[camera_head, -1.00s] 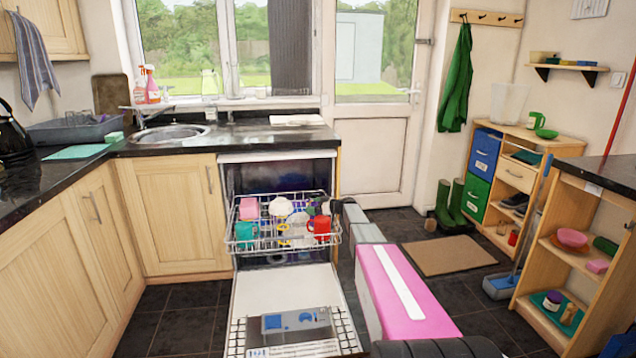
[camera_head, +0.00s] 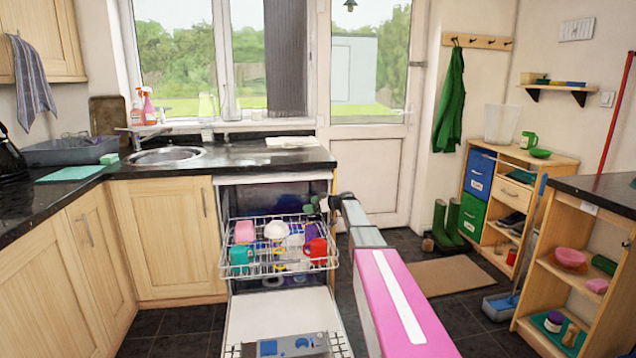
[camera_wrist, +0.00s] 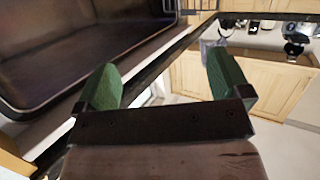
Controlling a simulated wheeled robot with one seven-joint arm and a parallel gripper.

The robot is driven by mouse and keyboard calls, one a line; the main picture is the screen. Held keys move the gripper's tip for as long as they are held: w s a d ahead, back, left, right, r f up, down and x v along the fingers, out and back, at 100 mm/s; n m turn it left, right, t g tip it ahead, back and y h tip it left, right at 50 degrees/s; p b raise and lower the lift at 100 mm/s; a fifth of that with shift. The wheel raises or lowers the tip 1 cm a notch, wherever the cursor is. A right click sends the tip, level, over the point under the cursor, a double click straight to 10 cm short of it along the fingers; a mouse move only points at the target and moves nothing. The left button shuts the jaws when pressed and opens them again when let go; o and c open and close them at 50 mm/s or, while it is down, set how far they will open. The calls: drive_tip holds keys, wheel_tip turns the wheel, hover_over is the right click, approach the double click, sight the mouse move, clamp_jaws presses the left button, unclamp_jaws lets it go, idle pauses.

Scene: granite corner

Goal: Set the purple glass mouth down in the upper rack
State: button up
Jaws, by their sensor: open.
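The purple glass (camera_head: 312,231) stands in the right back part of the pulled-out upper rack (camera_head: 262,272), behind a red mug (camera_head: 317,249). It is small and partly hidden, so I cannot tell which way its mouth faces. My gripper (camera_head: 312,205) is above the rack's right back corner, just above the glass and apart from it. In the wrist view my gripper (camera_wrist: 165,88) is open, its two green fingers wide apart with nothing between them.
The rack also holds a pink cup (camera_head: 245,231), a teal mug (camera_head: 240,258) and a white bowl (camera_head: 277,229). The open dishwasher door (camera_head: 280,312) lies below. The dark worktop (camera_head: 250,155) is above the dishwasher.

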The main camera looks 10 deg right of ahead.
drive_tip(key=s+r+n+g+h, duration=0.3)
drive_tip(key=s+r+n+h, duration=0.2)
drive_tip(key=n, duration=1.3)
drive_tip(key=s+r+n+g+h, duration=0.3)
drive_tip(key=s+r+n+h, duration=0.3)
drive_tip(key=n, duration=1.1)
wheel_tip(320, 180, up, 4)
drive_tip(key=shift+d+r+n+g+h, duration=0.2)
drive_tip(key=shift+d+n+g+h, duration=0.1)
drive_tip(key=shift+d+n+h, duration=0.1)
idle(0.8)
